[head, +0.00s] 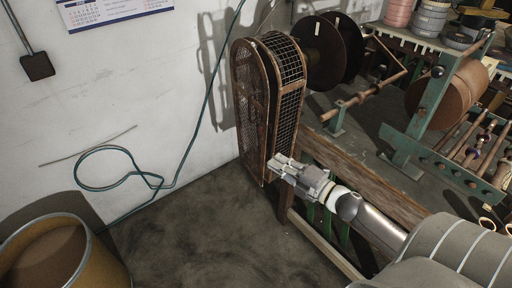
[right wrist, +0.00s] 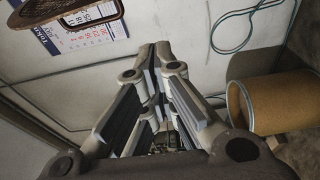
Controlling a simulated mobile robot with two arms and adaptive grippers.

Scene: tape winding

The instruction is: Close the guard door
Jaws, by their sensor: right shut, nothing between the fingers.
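The guard door (head: 248,110) is a tall, round-topped, rusty mesh panel at the end of the winding machine. It stands upright in front of the black mesh guard housing (head: 290,85). A narrow dark gap shows between their edges, so the door looks slightly ajar. The door's rusty rim also shows at the top left of the right wrist view (right wrist: 112,8). My right gripper (head: 275,163) is shut and empty, at the lower right edge of the door. I cannot tell if it touches the door. It also shows in the right wrist view (right wrist: 158,55). My left gripper is not in view.
The wooden machine beam (head: 365,182) runs beneath my right arm. Dark reels (head: 318,50) and a green frame (head: 420,120) stand to the right. A fibre drum (head: 110,262) stands at lower left. A green hose (head: 120,150) hangs by the wall. Floor left of the door is clear.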

